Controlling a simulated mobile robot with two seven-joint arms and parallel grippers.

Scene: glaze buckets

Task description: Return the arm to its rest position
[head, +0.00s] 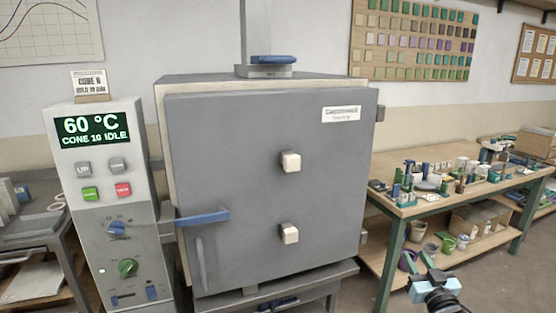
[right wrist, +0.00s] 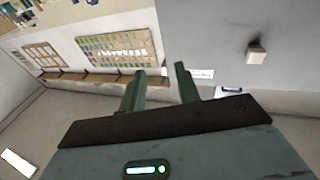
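My right gripper (head: 417,258) is at the lower right of the head view, in front of the wooden worktable's lower shelf. In the right wrist view its two green fingers (right wrist: 160,70) stand apart with nothing between them, so it is open and empty. My left gripper is in neither view. The big grey kiln (head: 262,190) stands left of my right gripper with its door shut. Its door also fills the upper right of the right wrist view (right wrist: 225,35).
The control box (head: 105,205) left of the kiln reads 60 °C, CONE 10 IDLE. A blue handle (head: 202,217) sticks out at the kiln's left. The worktable (head: 395,208) at the right carries tools and small pots; buckets stand on its shelf (head: 380,262). Floor is free at the lower right.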

